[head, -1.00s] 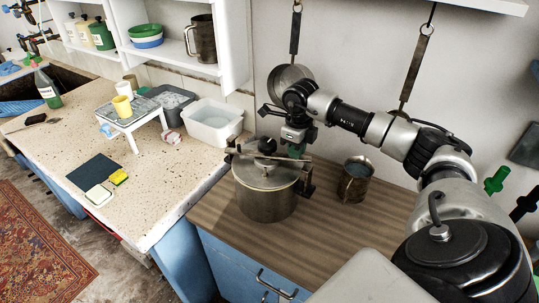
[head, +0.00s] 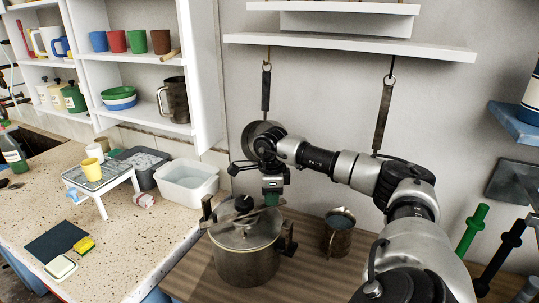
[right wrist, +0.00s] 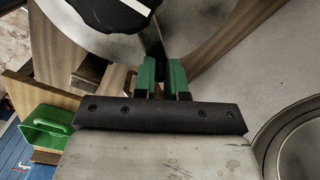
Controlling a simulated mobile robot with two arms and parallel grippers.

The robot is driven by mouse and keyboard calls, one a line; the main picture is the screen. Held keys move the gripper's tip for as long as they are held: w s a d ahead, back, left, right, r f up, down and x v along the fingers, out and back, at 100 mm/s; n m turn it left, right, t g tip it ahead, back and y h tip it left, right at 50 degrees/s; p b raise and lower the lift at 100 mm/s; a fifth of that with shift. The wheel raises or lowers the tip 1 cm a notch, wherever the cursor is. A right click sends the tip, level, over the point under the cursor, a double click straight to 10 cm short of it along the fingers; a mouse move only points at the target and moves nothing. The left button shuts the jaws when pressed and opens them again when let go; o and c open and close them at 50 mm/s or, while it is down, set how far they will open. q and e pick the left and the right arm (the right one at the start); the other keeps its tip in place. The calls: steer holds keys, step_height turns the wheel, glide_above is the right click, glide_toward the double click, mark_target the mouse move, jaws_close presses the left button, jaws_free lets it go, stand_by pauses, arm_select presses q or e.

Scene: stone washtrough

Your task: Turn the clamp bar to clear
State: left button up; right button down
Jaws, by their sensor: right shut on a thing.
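A metal pot (head: 247,262) with a lid (head: 238,237) stands on the wooden counter. The thin clamp bar (head: 228,219) lies across the lid, under a black knob (head: 243,202), its right end rising toward my right gripper (head: 273,199). That gripper points down at the pot's far right edge. In the right wrist view its green fingers (right wrist: 163,77) are closed on a dark narrow piece, taken as the bar's end. The knob (right wrist: 75,12) shows at that view's top left. Most of the bar's gripped end is hidden. My left gripper is out of view.
A metal jug (head: 338,236) stands close right of the pot. A white tub (head: 187,182) and a small white stand (head: 100,180) are to the left on the speckled counter. A pan (head: 256,137) hangs on the wall behind my right wrist.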

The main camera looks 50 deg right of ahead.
steer(key=c, duration=1.2)
jaws_free()
step_height(320, 180, up, 11)
steer(key=shift+f+b, duration=0.1)
steer(key=shift+b, duration=0.35)
steer(key=shift+a, duration=0.1)
